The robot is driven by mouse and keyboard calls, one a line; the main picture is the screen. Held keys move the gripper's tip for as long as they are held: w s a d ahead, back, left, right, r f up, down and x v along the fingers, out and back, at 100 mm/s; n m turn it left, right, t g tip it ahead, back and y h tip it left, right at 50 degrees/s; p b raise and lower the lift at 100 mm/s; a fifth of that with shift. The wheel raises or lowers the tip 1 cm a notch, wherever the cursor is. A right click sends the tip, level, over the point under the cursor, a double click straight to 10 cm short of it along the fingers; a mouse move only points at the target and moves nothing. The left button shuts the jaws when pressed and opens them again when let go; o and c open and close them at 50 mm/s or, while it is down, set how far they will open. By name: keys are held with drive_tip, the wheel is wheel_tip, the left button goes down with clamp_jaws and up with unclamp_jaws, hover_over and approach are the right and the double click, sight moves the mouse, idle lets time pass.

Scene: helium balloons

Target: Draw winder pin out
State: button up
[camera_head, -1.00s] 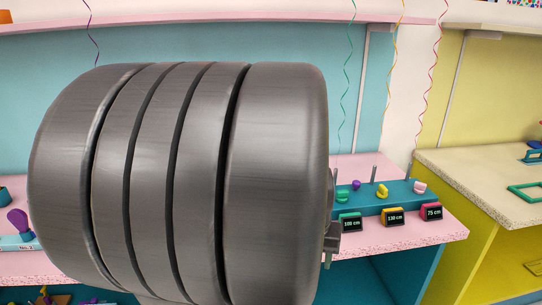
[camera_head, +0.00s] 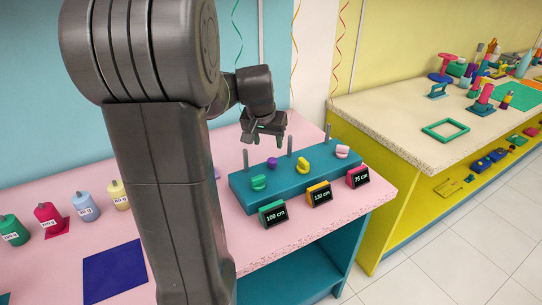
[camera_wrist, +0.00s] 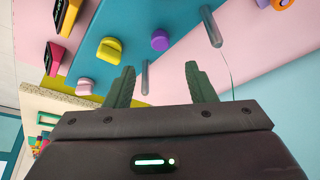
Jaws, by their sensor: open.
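A teal winder block (camera_head: 240,190) stands on the pink counter with three upright metal pins: left (camera_head: 245,160), middle (camera_head: 290,146) and right (camera_head: 328,132). A green knob (camera_head: 258,182), a small purple knob (camera_head: 272,163), a yellow knob (camera_head: 303,165) and a pink knob (camera_head: 342,151) sit on it. Which part is the winder pin I cannot tell. My gripper (camera_head: 265,131) is open and empty above the block's back side. In the wrist view, one metal pin (camera_wrist: 145,77) appears between the open fingers of my gripper (camera_wrist: 160,84), apart from both; another pin (camera_wrist: 211,27) is beyond.
Tags reading 100 cm (camera_head: 273,215), 130 cm (camera_head: 319,194) and 75 cm (camera_head: 358,176) stand before the block. Hanging ribbons (camera_head: 296,50) are behind. Labelled weights (camera_head: 85,206) and a blue mat (camera_head: 115,272) lie left. A cream-topped yellow counter (camera_head: 390,120) is right.

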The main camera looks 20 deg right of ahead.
sight(272, 160)
drive_tip(key=x, duration=1)
drive_tip(key=shift+d+f+p, duration=0.1)
drive_tip(key=shift+f+p, duration=0.2)
drive_tip(key=shift+p, duration=0.05)
